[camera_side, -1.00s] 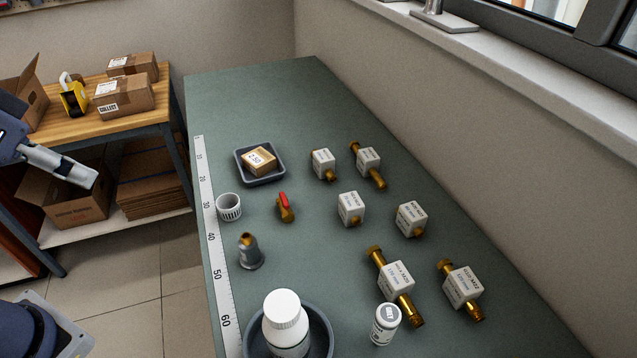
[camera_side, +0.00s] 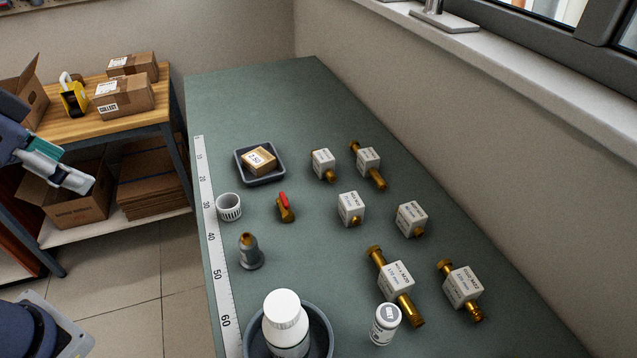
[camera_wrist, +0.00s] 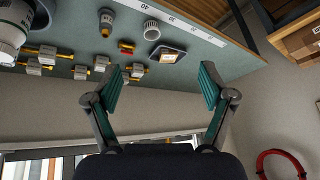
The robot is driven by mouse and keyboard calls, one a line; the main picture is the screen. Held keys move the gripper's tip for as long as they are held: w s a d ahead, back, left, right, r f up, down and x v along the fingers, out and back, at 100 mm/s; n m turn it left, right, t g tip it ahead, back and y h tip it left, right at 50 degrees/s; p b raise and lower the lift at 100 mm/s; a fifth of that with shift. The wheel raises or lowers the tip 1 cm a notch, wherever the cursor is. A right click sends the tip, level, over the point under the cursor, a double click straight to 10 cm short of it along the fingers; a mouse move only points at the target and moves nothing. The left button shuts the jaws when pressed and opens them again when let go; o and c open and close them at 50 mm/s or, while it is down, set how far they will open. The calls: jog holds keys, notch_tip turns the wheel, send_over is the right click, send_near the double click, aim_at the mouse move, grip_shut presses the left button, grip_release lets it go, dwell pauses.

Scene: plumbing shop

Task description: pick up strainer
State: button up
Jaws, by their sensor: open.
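A small white cup with slotted sides (camera_side: 229,207), which looks like the strainer, stands upright on the green bench beside the ruler strip. It also shows in the wrist view (camera_wrist: 151,31), beyond my fingers and above the gap between them. My gripper (camera_wrist: 162,85) is open and empty, with its two teal-padded fingers spread wide. In the side view my gripper (camera_side: 88,184) is off the bench to the left, well apart from the cup. The cup is not hidden in either view.
Near the cup are a red-handled brass valve (camera_side: 285,208), a grey brass-tipped fitting (camera_side: 250,252) and a dark tray (camera_side: 244,173) holding a small box. Several tagged brass fittings lie to the right. A white bottle (camera_side: 286,318) stands in a round dish in front.

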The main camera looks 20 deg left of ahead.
notch_tip(320, 180, up, 2)
jog(key=w+m, duration=0.2)
jog(key=m, duration=0.5)
jog(key=m+g, duration=0.4)
jog(key=m, duration=2)
send_over(228, 204)
jog(key=s+d, duration=0.2)
notch_tip(228, 204, down, 24)
jog(key=shift+s+a+r, duration=0.1)
jog(key=shift+a+r, duration=0.05)
jog(key=shift+w+f, duration=0.2)
jog(key=shift+f, duration=1.3)
jog(key=shift+w+f, duration=0.2)
jog(key=shift+f, duration=1.3)
jog(key=c, duration=0.9)
jog(key=shift+r, duration=0.1)
